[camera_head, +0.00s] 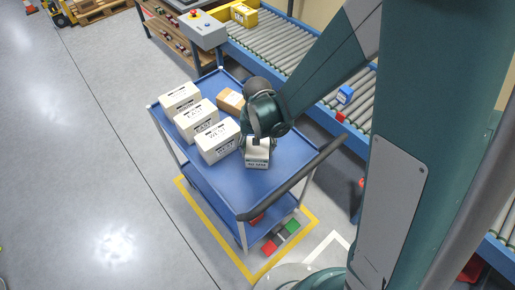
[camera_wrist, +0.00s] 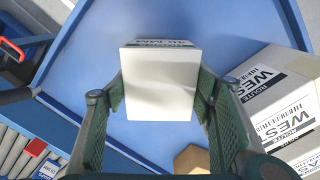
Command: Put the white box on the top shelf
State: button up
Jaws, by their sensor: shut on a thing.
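A small white box (camera_head: 257,158) with a dark printed label is between the fingers of my gripper (camera_head: 258,142), over the blue top of a cart (camera_head: 292,151). In the wrist view the white box (camera_wrist: 158,85) sits between both green fingers of my gripper (camera_wrist: 160,95), which touch its sides. I cannot tell whether the box rests on the cart top or is slightly above it. No rack with a top shelf shows clearly in either view.
Larger white boxes (camera_head: 217,141) with route labels stand in a row on the cart's left side. A brown box (camera_head: 230,102) is behind my gripper. A roller conveyor (camera_head: 300,65) runs behind the cart. A dark handle (camera_head: 300,180) edges the cart's near right side.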

jog(key=shift+f, duration=0.1)
jog(key=o, duration=0.6)
jog(key=shift+f, duration=0.1)
jog(key=o, duration=0.4)
jog(key=shift+o, duration=0.2)
jog(key=shift+r, duration=0.2)
notch_tip(320, 180, up, 12)
jog(key=p, duration=0.1)
jog(key=shift+p, duration=0.4)
dwell(0.4)
